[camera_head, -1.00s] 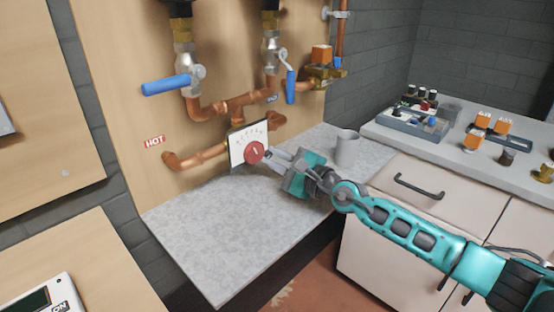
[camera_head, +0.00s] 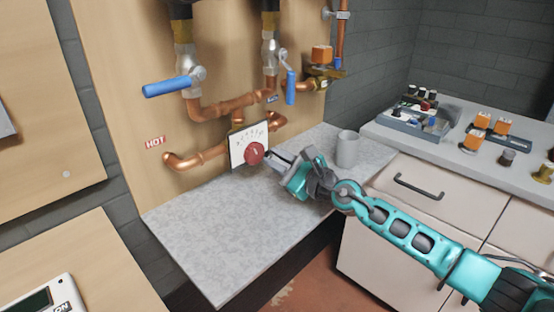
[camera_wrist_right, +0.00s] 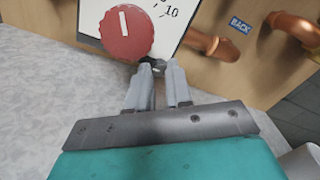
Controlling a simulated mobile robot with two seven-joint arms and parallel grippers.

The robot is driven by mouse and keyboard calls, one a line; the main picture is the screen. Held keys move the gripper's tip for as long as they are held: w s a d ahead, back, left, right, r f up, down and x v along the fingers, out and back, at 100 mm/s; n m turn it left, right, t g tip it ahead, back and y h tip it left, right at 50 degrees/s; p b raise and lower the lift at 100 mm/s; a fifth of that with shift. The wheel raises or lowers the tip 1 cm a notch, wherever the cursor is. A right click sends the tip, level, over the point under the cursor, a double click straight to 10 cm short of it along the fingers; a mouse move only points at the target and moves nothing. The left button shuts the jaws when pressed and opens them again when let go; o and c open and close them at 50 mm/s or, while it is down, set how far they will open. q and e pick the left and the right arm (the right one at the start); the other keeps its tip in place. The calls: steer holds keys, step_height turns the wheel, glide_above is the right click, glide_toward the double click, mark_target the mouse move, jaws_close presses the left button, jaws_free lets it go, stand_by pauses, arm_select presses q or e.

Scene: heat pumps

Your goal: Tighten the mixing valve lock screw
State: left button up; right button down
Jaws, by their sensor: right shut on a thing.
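The mixing valve has a white scale plate (camera_head: 238,150) with a red round knob (camera_head: 255,153) on the board. In the right wrist view the knob (camera_wrist_right: 127,34) shows a white mark pointing up. A small dark lock screw (camera_wrist_right: 158,62) sits at the knob's lower right. My right gripper (camera_head: 270,154) reaches in from the right, beside the knob. In the wrist view its fingertips (camera_wrist_right: 160,70) are shut on the lock screw, which they partly hide. My left gripper is not in view.
A grey counter (camera_head: 230,215) lies below the valve, mostly clear. A grey cup (camera_head: 347,149) stands on it behind my right wrist. Copper pipes (camera_head: 195,157) and blue lever handles (camera_head: 167,86) are above and left. Another counter at right holds several small parts.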

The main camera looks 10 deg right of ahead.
steer(key=c, duration=1)
jaws_free()
steer(key=shift+c, duration=0.2)
steer(key=shift+s+d, duration=0.25)
steer(key=shift+s, duration=0.05)
steer(key=v, duration=1.1)
steer(key=shift+f, duration=0.2)
steer(key=shift+s+d+b, duration=0.1)
steer(key=shift+s+b, duration=0.15)
steer(key=shift+b, duration=0.05)
steer(key=shift+s+d+r, duration=0.15)
steer(key=shift+s, duration=0.1)
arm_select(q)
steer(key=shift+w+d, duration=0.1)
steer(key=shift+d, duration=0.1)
